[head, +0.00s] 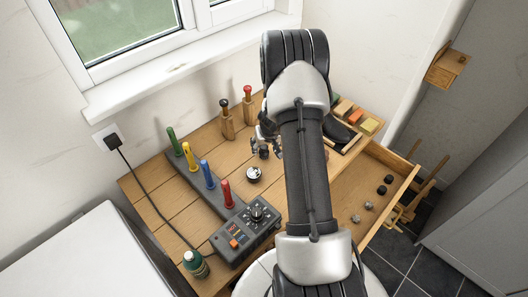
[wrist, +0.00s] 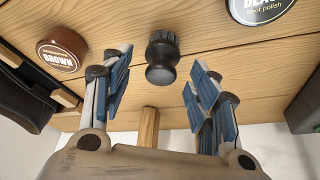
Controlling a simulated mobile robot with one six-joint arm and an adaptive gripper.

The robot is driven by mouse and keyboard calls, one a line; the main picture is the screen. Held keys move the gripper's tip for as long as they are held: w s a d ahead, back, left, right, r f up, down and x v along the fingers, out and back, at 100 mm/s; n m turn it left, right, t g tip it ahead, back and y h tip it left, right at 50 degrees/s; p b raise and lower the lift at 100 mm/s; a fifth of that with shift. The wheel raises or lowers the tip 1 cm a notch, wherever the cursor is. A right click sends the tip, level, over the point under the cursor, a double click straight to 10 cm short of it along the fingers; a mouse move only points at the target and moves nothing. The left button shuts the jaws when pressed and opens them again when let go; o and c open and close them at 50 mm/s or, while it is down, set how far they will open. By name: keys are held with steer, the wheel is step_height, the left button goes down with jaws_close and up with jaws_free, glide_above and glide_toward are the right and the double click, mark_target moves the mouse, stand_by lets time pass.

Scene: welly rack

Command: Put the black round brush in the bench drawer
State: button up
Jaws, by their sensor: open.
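The black round brush (wrist: 162,58) is a small dark piece with a ridged end on the wooden bench top. In the wrist view it sits between the two blue-padded fingers of my gripper (wrist: 160,92), near their tips, with clear space on both sides. My gripper is open and holds nothing. In the head view my gripper (head: 270,147) is low over the bench, partly hidden by my arm, with a small dark piece, probably the brush (head: 264,153), beside it. The bench drawer (head: 372,193) is pulled open at the right, with small black and grey pieces inside.
A brown polish tin (wrist: 62,50) and a black polish tin (wrist: 262,10) flank the brush. Wooden posts with black (head: 225,120) and red (head: 248,105) knobs stand behind. A boot dryer (head: 247,225) with coloured tubes is left. A tray (head: 350,145) with coloured blocks is right.

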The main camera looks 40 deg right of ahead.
steer(key=shift+x, duration=0.95)
steer(key=c, duration=1.1)
steer(key=shift+r, duration=0.1)
